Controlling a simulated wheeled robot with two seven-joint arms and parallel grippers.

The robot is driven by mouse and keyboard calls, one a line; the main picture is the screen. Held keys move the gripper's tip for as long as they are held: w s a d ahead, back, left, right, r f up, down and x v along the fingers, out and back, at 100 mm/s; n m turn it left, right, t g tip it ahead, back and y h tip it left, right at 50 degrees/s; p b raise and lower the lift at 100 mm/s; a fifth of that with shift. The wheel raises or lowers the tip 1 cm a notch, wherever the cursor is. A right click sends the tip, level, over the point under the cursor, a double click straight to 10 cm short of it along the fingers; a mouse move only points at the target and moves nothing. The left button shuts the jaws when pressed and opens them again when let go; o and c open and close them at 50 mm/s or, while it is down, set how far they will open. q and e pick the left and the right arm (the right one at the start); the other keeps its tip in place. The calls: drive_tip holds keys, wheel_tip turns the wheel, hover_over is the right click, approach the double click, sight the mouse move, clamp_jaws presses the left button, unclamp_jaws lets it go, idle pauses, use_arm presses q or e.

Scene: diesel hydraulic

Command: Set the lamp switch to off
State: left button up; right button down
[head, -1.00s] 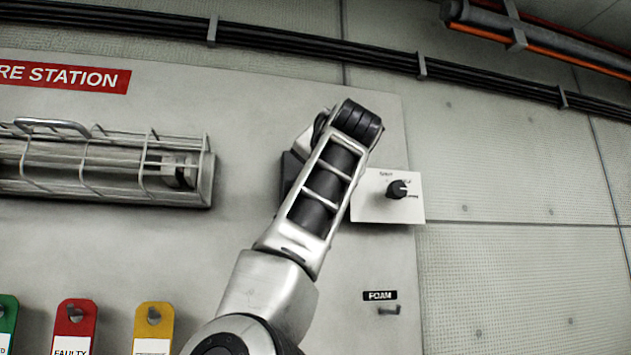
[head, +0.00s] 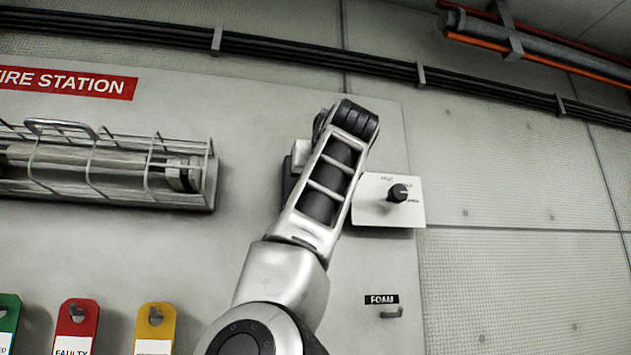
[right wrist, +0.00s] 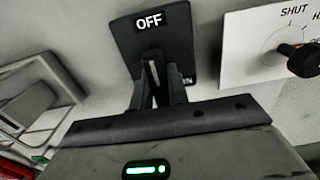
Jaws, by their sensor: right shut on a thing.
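The lamp switch has a dark plate (right wrist: 185,40) with a white OFF label at its top in the right wrist view. Part of a second label, ending in N, shows at the lower right behind a finger. My right gripper (right wrist: 157,85) is shut on the switch lever (right wrist: 153,72), whose pale strip shows between the fingers. In the head view my right arm covers the gripper and most of the switch; only the left edge of the dark plate (head: 287,180) shows. My left gripper is not in view.
Close to the right of the switch is a white panel (head: 375,213) with a black rotary knob (head: 398,193). A caged lamp (head: 110,168) is at left. Red (head: 76,318) and yellow (head: 155,322) tags and a FOAM hook (head: 391,313) are lower down.

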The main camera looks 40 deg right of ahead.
drive_tip(key=shift+f, duration=0.1)
idle(0.4)
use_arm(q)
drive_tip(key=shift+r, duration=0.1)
use_arm(e)
drive_tip(key=c, duration=1.4)
unclamp_jaws()
drive_tip(key=shift+o, duration=0.2)
drive_tip(key=shift+s+a, duration=0.15)
drive_tip(key=shift+s, duration=0.1)
use_arm(q)
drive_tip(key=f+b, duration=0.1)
drive_tip(key=b, duration=0.2)
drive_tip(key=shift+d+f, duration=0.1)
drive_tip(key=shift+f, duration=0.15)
use_arm(e)
drive_tip(key=v, duration=1.5)
drive_tip(key=shift+s, duration=0.2)
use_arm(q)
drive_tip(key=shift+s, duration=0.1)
